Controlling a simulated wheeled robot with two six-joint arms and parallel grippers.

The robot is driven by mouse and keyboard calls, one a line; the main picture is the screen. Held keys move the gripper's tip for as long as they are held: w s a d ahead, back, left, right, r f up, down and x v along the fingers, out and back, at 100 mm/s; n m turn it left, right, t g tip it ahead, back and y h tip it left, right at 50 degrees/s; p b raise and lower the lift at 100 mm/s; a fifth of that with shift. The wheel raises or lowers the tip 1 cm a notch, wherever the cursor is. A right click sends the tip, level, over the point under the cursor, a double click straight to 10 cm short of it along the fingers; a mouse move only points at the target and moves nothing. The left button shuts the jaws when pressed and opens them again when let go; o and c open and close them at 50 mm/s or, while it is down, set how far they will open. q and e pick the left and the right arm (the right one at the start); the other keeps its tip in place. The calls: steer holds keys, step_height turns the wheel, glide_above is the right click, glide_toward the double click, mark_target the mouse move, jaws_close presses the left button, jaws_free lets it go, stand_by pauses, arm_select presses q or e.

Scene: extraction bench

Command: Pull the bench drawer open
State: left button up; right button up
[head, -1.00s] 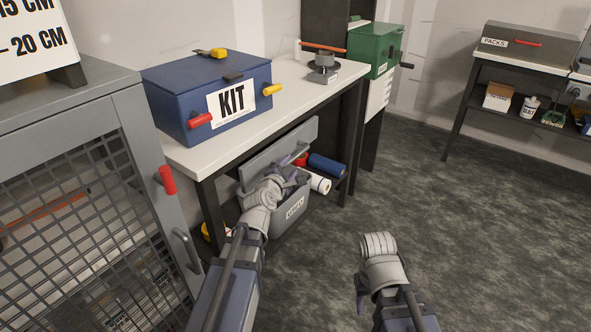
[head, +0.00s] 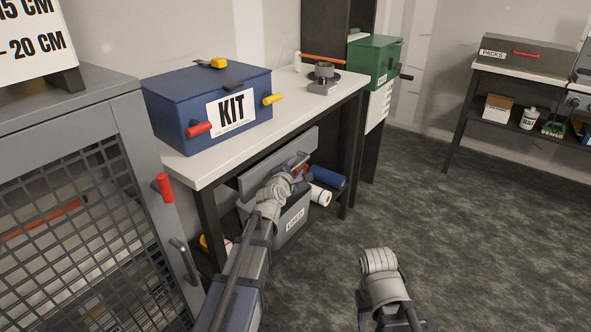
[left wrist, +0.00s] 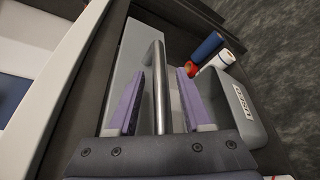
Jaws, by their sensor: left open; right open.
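The bench drawer shows its grey front (head: 255,183) under the white bench top in the head view. In the left wrist view the drawer front (left wrist: 126,62) lies behind a round metal bar handle (left wrist: 159,90). My left gripper (left wrist: 155,92) is open, with one purple finger on each side of the handle. The handle is between the fingers, with gaps visible on both sides. In the head view the left gripper (head: 297,165) is at the drawer front and partly covers it. My right arm's wrist shows low at the centre right of the head view, but its fingers cannot be made out.
A labelled grey bin (head: 292,222) stands below the drawer, beside blue (head: 328,176) and white (head: 320,196) rolls. A blue KIT box (head: 210,105) sits on the bench top (head: 290,105). A mesh cabinet (head: 90,200) stands at left. The floor at right is clear.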

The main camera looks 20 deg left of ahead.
arm_select(q)
steer(key=shift+c, duration=0.2)
jaws_close()
steer(key=shift+s, duration=0.1)
stand_by(1.1)
